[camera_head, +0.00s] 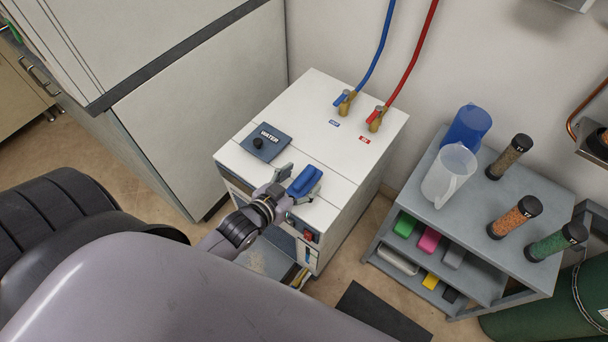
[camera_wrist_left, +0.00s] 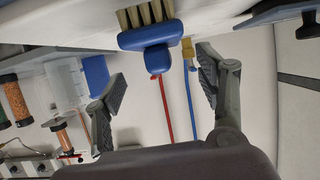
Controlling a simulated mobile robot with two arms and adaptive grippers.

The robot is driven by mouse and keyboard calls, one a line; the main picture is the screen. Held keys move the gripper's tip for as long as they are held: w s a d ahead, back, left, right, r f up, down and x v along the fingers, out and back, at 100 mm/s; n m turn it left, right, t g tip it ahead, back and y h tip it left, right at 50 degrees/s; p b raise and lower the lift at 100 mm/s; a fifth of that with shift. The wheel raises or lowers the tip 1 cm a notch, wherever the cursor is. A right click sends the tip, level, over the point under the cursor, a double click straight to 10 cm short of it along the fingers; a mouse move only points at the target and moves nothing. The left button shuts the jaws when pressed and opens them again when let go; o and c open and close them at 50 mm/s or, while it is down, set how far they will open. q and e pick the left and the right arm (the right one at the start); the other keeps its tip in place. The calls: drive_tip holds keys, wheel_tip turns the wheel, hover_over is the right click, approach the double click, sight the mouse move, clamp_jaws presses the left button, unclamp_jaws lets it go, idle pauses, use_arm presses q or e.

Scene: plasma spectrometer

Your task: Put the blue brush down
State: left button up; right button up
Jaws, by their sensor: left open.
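The blue brush (camera_head: 304,181) is on the white top of the water unit (camera_head: 335,195), near its front edge. In the left wrist view, which is upside down, its blue back and handle (camera_wrist_left: 150,40) show, with tan bristles (camera_wrist_left: 146,14) towards the white top. My left gripper (camera_head: 296,183) is open at the front edge of the unit, close to the brush. In the left wrist view the two fingers of my left gripper (camera_wrist_left: 160,82) are spread wide, with the brush ahead between them and no finger closed on it. My right gripper is not in view.
A dark WATER panel with a knob (camera_head: 265,142) is left of the brush. Blue and red hoses join valves (camera_head: 345,100) at the back. A grey cart (camera_head: 470,215) with jugs, cylinders and coloured blocks stands right. The middle of the white top is clear.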

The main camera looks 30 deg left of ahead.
sight(312, 171)
use_arm(q)
drive_tip(key=x, duration=0.6)
drive_tip(key=shift+w+f, duration=0.1)
drive_tip(key=shift+w, duration=0.1)
drive_tip(key=shift+s+a, duration=0.15)
drive_tip(key=shift+c, duration=0.6)
drive_tip(key=c, duration=1.2)
drive_tip(key=shift+c, duration=0.2)
